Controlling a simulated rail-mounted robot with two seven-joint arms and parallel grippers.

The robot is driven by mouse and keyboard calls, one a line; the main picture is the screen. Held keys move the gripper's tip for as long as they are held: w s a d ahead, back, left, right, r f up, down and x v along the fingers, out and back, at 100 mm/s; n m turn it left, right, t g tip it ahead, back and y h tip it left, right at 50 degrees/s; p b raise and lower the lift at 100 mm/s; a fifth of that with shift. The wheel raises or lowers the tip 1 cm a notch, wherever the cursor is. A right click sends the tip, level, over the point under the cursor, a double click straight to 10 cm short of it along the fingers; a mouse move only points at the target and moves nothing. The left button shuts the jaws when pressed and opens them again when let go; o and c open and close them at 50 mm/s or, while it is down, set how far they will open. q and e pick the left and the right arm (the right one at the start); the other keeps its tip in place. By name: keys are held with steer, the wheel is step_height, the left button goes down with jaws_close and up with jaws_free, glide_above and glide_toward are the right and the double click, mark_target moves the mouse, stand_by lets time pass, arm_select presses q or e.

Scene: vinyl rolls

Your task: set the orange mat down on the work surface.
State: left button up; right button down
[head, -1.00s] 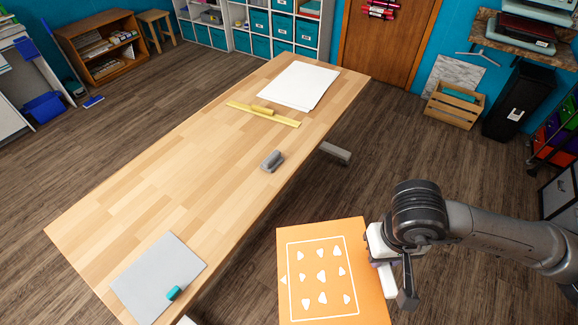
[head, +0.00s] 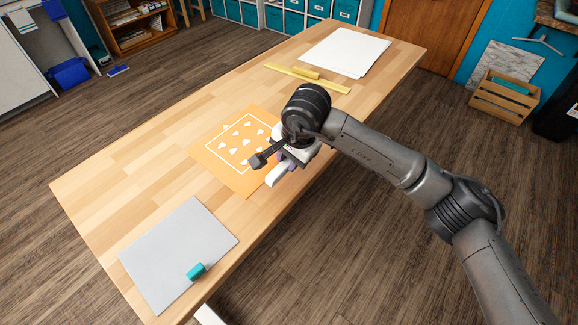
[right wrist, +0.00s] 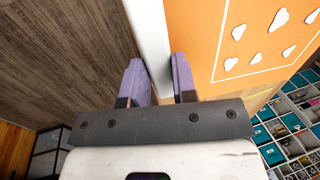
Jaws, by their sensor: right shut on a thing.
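The orange mat (head: 216,151), printed with white shapes inside a white frame, is over the middle of the wooden work surface (head: 140,165). I cannot tell whether it touches the surface. My right gripper (head: 284,166) is at the mat's right edge, near the table's right edge. In the right wrist view the purple fingers (right wrist: 156,78) are shut on a white strip (right wrist: 150,35) along the edge of the mat (right wrist: 205,45). My left gripper is not in view.
A grey sheet (head: 170,250) with a teal block (head: 196,271) lies at the near end of the table. White sheets (head: 345,50) and a yellow ruler (head: 325,83) with a yellow block lie at the far end. Bare wood lies left of the mat.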

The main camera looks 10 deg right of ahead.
steer(key=shift+w+a, duration=0.1)
steer(key=shift+w, duration=0.05)
stand_by(0.3)
steer(key=shift+w+a+r+g+h+p, duration=0.1)
steer(key=shift+r+g+h+p, duration=0.15)
steer(key=shift+p, duration=0.45)
steer(key=shift+g+h, duration=0.25)
step_height(320, 180, down, 6)
steer(key=b, duration=0.4)
steer(key=shift+r, duration=0.1)
steer(key=shift+f+b, duration=0.6)
steer(key=shift+f, duration=0.25)
steer(key=shift+f, duration=0.1)
steer(key=shift+f, duration=0.1)
